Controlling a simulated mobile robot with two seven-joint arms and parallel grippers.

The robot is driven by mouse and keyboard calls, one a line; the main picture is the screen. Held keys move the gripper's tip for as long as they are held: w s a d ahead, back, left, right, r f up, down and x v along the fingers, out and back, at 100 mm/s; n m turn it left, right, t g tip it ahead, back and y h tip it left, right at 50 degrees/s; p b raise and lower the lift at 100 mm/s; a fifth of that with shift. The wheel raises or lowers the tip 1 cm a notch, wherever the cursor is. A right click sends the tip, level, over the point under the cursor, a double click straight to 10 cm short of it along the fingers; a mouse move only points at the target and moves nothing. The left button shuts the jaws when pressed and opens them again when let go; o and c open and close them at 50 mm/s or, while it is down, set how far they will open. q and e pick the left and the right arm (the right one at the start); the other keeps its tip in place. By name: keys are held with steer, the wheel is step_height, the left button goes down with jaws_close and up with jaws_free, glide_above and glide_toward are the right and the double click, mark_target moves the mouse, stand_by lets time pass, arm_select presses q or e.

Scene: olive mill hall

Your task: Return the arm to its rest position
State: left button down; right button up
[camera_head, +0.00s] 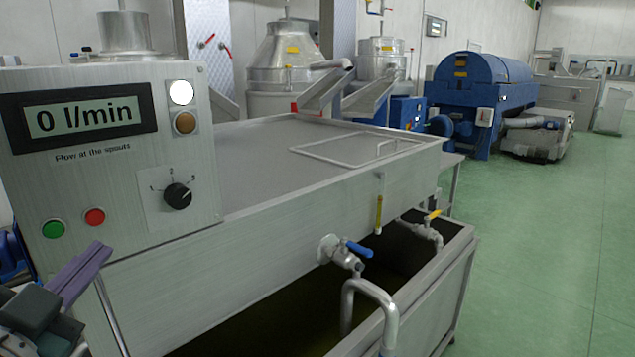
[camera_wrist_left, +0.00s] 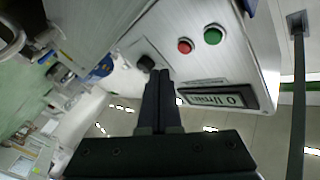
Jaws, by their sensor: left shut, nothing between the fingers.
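My left gripper (camera_head: 103,250) comes in at the lower left of the head view, just in front of and below the control panel (camera_head: 110,150). Its fingers are together with nothing between them. In the left wrist view the closed fingers (camera_wrist_left: 160,76) point toward the panel, which appears upside down. The fingertips look apart from the panel, below the green button (camera_head: 53,229) and red button (camera_head: 95,216). The panel's display reads 0 l/min, and a black dial (camera_head: 177,196) sits at its lower right. My right gripper is not in view.
A steel tank (camera_head: 260,240) with a blue-handled valve (camera_head: 358,249) and a curved spout stands over an open trough (camera_head: 455,260). Steel vessels (camera_head: 285,60) and a blue machine (camera_head: 480,85) stand behind. The green floor (camera_head: 560,230) at the right is clear.

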arm_select(q)
steer(key=s+d+f+n+g+h+p, duration=0.1)
steer(key=s+d+f+g, duration=0.15)
steer(key=s+g, duration=0.4)
steer(key=s+d+f+n+g+h, duration=0.1)
steer(key=s+d+g, duration=0.25)
steer(key=s, duration=0.55)
steer(key=s+d+f+n+g+h+p, duration=0.15)
steer(key=s+d+g, duration=0.25)
steer(key=s, duration=0.4)
step_height(320, 180, up, 38)
steer(key=p, duration=3.7)
steer(key=shift+s+d+f+g+y+p, duration=0.15)
steer(key=shift+s+g+y+p, duration=0.15)
steer(key=shift+s+y, duration=0.1)
